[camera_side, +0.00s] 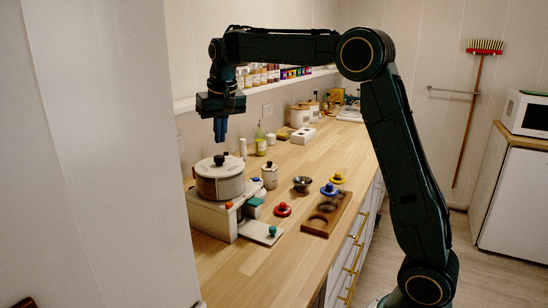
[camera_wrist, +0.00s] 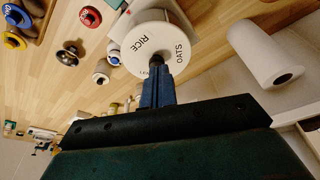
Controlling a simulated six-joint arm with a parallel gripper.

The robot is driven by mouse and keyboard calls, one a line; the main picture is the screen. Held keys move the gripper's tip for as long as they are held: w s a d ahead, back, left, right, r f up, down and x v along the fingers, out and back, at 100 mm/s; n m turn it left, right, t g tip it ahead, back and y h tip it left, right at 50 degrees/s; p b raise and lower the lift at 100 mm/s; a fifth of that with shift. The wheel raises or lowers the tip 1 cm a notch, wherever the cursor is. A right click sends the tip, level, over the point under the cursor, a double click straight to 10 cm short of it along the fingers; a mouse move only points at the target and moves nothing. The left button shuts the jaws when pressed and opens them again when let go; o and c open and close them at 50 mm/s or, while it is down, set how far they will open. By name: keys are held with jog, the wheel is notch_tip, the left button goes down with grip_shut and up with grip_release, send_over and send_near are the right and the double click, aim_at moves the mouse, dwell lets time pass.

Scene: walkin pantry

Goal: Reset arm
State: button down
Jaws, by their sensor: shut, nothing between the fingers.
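My gripper (camera_side: 221,130) is shut and empty, pointing down. In the side view it hangs above the white lidded pot-like container (camera_side: 220,187), with a clear gap over its dark knob. In the wrist view my gripper (camera_wrist: 157,75) overlaps the container's round white lid (camera_wrist: 136,46), which carries words including RICE and OATS. The fingers hide part of the lid and its knob.
The container stands on a white base (camera_side: 212,218) on the wooden counter (camera_side: 310,165). Red, blue and yellow knobbed pieces lie near a wooden board with round recesses (camera_side: 328,214). A paper roll (camera_wrist: 266,56) shows in the wrist view.

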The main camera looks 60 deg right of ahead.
jog(key=s+a+r+n+t, duration=0.1)
jog(key=s+a+r+n, duration=0.15)
jog(key=s, duration=0.65)
jog(key=s+a+f+n, duration=0.1)
jog(key=s+a+f, duration=0.1)
jog(key=s, duration=0.6)
jog(key=s+a+f+n+t+y, duration=0.1)
jog(key=s+a+f, duration=0.2)
jog(key=s, duration=0.4)
jog(key=s+a+f+n+t, duration=0.1)
jog(key=s+a+f, duration=0.2)
jog(key=s, duration=0.5)
jog(key=shift+s+f, duration=0.15)
jog(key=shift+s, duration=0.2)
